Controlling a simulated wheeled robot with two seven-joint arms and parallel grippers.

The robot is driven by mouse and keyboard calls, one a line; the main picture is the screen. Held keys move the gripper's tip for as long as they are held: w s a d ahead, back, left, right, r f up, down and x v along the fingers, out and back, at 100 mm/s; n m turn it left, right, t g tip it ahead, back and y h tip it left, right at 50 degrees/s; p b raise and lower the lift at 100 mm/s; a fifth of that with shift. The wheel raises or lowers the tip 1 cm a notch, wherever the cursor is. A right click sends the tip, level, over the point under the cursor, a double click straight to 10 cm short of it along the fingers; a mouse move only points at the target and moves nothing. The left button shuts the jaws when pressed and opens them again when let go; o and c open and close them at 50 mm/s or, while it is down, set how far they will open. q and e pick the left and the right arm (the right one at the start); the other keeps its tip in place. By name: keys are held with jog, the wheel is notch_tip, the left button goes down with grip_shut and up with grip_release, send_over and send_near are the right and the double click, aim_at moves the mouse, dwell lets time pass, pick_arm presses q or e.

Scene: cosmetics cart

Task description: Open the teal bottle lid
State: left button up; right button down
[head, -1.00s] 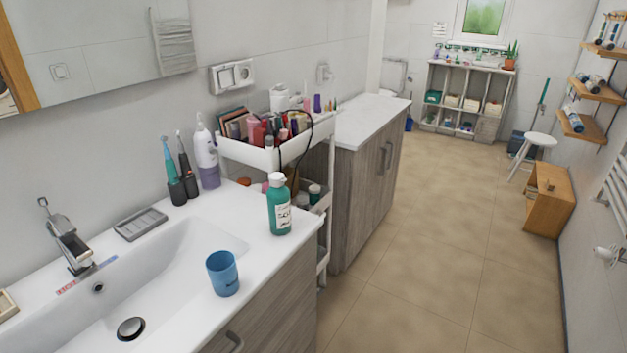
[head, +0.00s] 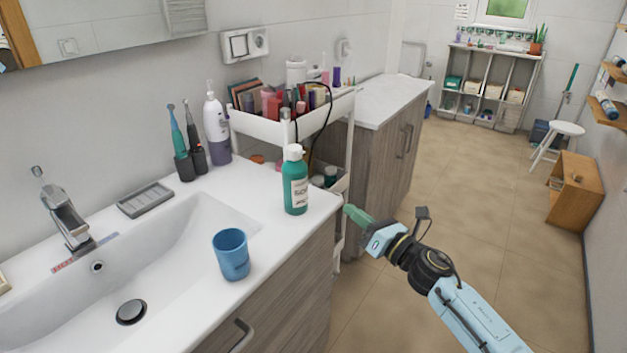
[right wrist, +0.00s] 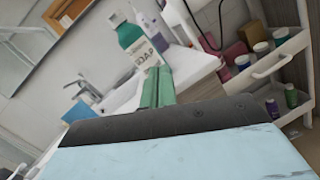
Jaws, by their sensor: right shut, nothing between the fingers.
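The teal bottle (head: 295,184) stands upright at the right end of the white sink counter. Its white lid (head: 293,152) is on top. My right gripper (head: 350,214) is shut and empty, with green fingers pointing left, to the right of the bottle and apart from it, past the counter's edge. In the right wrist view the shut green fingers (right wrist: 157,86) point toward the teal bottle (right wrist: 133,42), which looks tilted there. Its white lid (right wrist: 118,17) also shows. My left gripper is not in view.
A blue cup (head: 231,256) stands on the counter (head: 275,262) in front of the bottle. A white cart (head: 262,128) full of cosmetics stands behind it. Toothbrushes and a white pump bottle (head: 215,125) stand by the wall.

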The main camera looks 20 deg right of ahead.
aim_at(301, 157)
notch_tip(301, 157, up, 7)
jog(key=a+n+y, duration=0.2)
jog(key=n+y, duration=0.1)
jog(key=n, duration=0.3)
jog(key=shift+g, duration=0.3)
jog(key=x, duration=0.8)
jog(key=shift+a, duration=0.2)
jog(key=shift+w+a+r, duration=0.15)
jog(key=shift+w+a, duration=0.25)
jog(key=shift+w, duration=0.15)
pick_arm(q)
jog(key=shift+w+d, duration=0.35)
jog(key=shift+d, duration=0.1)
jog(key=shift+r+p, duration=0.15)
jog(key=shift+p, duration=0.2)
